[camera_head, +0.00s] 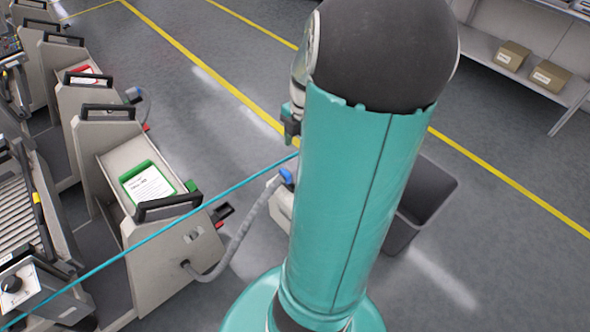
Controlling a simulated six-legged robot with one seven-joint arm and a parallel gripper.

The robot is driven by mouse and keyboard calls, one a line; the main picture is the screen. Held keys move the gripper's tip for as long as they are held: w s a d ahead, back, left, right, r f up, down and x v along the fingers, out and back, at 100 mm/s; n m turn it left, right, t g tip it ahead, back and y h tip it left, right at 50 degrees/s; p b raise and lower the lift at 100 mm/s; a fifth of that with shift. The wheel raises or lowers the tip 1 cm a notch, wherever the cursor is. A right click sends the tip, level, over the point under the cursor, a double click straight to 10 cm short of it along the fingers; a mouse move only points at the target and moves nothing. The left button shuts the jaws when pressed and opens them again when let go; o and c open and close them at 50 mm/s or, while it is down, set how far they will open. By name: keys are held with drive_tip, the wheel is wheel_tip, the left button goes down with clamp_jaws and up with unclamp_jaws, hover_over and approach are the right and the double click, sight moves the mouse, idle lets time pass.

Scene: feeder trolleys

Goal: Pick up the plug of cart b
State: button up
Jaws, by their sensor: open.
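The nearest trolley (165,270) at left carries a card in a green frame (148,184). A grey hose (243,232) leaves its lower side and bends up to a blue plug (286,176), just left of my arm. I cannot read which trolley is b. My gripper (290,127) shows partly behind my teal arm, above the near blue plug in the picture and apart from it. It is open, and no object shows in it.
A pale block (281,208) stands beneath the near plug. A thin teal line (150,238) crosses from lower left toward my arm. A dark bin (425,200) stands right of my arm. A shelf (478,45) with cardboard boxes is at upper right. The floor beyond is clear.

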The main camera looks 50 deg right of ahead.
sight(296, 163)
drive_tip(key=f, duration=0.2)
drive_tip(key=a+f, duration=0.1)
drive_tip(key=f, duration=0.5)
drive_tip(key=shift+w+a+f, duration=0.2)
drive_tip(key=shift+a, duration=0.05)
drive_tip(key=c, duration=1.4)
